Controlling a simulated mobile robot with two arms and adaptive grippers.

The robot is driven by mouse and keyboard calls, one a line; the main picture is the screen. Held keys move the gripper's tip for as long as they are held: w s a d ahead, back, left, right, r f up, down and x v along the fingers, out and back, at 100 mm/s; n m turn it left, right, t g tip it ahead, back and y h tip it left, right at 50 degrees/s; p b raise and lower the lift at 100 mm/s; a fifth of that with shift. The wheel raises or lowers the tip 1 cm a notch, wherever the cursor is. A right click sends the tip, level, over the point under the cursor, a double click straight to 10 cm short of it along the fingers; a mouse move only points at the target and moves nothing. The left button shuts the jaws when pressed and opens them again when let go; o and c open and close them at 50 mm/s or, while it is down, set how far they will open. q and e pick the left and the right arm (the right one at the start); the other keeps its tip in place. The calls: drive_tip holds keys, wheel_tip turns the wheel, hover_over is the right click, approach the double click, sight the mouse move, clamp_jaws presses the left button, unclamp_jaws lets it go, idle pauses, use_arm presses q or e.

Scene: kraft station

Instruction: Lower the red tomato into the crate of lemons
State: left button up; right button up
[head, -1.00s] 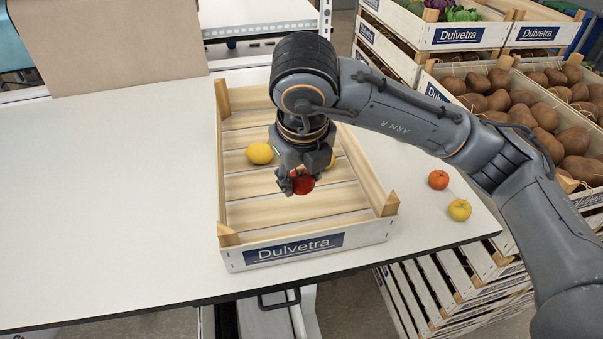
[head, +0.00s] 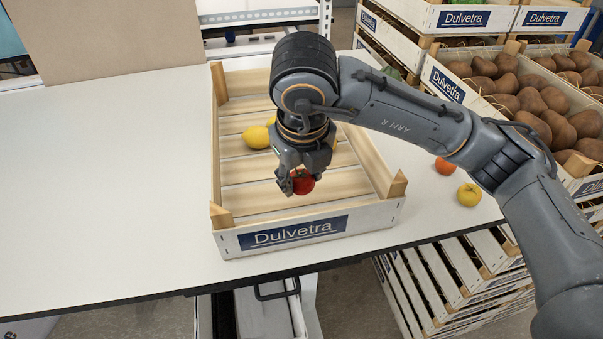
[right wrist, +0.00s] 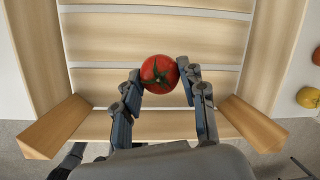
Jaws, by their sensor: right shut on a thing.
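The red tomato (head: 303,182) is between the fingers of my right gripper (head: 296,184), which is shut on it. It also shows in the right wrist view (right wrist: 159,73), with a finger on each side. The wooden crate (head: 228,243) stands on the table, and the tomato is over its front half. I cannot tell whether the tomato touches the slats. Lemons (head: 256,137) lie in the crate behind the gripper, partly hidden by it. My left gripper is not in view.
An orange-red fruit (head: 445,165) and a yellow fruit (head: 469,195) lie on the white table (head: 110,190) right of the crate. Stacked crates of brown produce (head: 530,105) stand at the right. The table left of the crate is clear.

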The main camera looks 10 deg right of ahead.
sight(302, 185)
drive_tip(key=shift+f+b, duration=2.3)
drive_tip(key=shift+f, duration=0.05)
idle(1.3)
drive_tip(key=shift+d+f+b, duration=0.1)
drive_tip(key=shift+f+b, duration=0.2)
drive_tip(key=shift+b, duration=0.05)
drive_tip(key=o, duration=1.1)
drive_tip(key=shift+o, duration=0.2)
drive_tip(key=shift+r, duration=0.1)
drive_tip(key=v, duration=0.8)
